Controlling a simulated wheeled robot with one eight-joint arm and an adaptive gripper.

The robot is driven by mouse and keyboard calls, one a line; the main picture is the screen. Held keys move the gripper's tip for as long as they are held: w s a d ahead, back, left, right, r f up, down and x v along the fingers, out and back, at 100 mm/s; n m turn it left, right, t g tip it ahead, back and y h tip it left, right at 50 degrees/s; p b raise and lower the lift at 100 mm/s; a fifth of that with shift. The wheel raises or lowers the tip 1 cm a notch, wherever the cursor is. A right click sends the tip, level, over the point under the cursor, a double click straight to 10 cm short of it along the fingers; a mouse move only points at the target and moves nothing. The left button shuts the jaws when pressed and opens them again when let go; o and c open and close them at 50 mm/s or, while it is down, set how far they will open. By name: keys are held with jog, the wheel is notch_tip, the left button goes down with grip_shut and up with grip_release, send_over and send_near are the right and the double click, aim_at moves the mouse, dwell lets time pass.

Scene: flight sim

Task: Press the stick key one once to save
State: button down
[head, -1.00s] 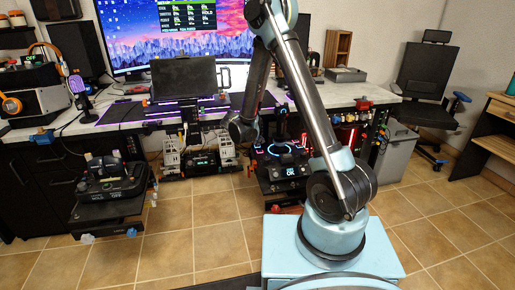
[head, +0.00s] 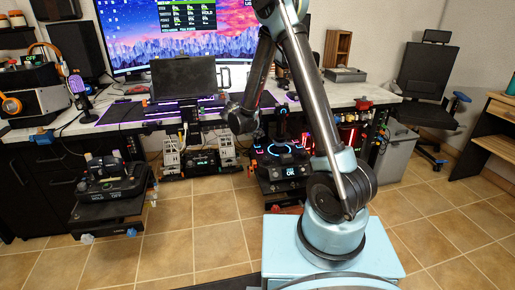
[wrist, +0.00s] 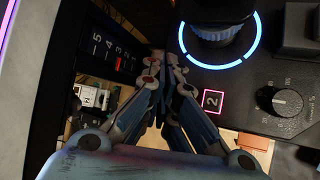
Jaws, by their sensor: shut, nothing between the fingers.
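The stick unit (head: 285,165) is a black panel with a glowing blue ring around the stick base, below the desk in the head view. In the wrist view, the stick base (wrist: 220,62) with its blue ring fills the upper right. A key marked 2 (wrist: 213,100), outlined in pink, lies below the ring. I cannot make out key one; it may be behind my fingers. My gripper (wrist: 168,62) is shut and empty, its tips left of the ring and key 2. Whether the tips touch the panel cannot be told.
A black knob (wrist: 287,102) sits right of key 2. A dark panel with a numbered scale (wrist: 112,58) stands left of my fingers. In the head view, a throttle-like unit (head: 110,185) stands at the left and the desk (head: 50,126) lies behind.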

jog(key=shift+r, duration=1.2)
